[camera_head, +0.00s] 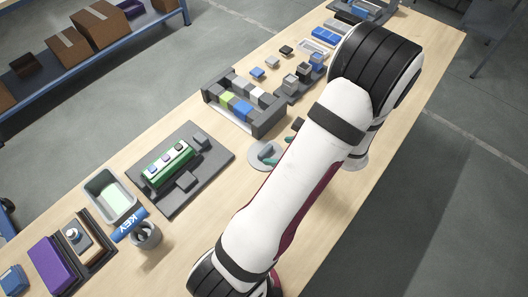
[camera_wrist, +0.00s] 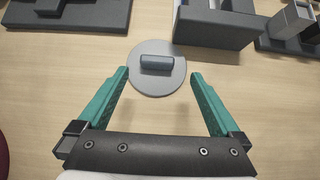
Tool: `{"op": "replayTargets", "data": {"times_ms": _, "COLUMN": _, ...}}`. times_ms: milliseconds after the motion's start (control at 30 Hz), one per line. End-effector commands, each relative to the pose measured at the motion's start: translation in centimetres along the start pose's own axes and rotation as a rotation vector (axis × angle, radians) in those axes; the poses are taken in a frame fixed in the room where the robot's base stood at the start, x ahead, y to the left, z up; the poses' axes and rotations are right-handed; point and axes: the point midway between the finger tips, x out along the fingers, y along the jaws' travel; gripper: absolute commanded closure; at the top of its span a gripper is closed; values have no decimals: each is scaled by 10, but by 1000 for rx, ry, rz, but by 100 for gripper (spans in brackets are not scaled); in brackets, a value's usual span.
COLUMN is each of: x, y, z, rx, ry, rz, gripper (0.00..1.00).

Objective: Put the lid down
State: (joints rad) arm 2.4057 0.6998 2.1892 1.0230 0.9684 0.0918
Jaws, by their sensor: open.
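The lid is a round light-grey disc with a dark grey bar handle. In the wrist view the lid (camera_wrist: 157,88) appears to lie flat on the wooden table, its handle (camera_wrist: 157,62) on top. My gripper (camera_wrist: 160,74) is open and empty, its teal fingers on the left and right of the lid, with the handle a little beyond the line between the tips. In the head view the lid (camera_head: 254,158) shows beside my arm, partly hidden by the teal fingers (camera_head: 267,155).
A dark grey block holder (camera_head: 266,130) with several coloured cubes stands just beyond the lid. A dark base plate (camera_head: 215,157) carries a green part. A grey cup (camera_head: 149,240) and a pale bin (camera_head: 97,186) stand further left. Bare table surrounds the lid's near side.

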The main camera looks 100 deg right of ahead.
Motion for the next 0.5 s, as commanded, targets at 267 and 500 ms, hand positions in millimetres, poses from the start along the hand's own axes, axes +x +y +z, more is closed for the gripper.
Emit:
{"op": "replayTargets", "data": {"times_ms": 267, "x": 48, "y": 6, "z": 2, "rx": -2, "ry": 1, "rz": 3, "gripper": 0}}
{"op": "replayTargets", "data": {"times_ms": 500, "x": 57, "y": 4, "z": 2, "rx": -3, "ry": 2, "rz": -2, "gripper": 0}}
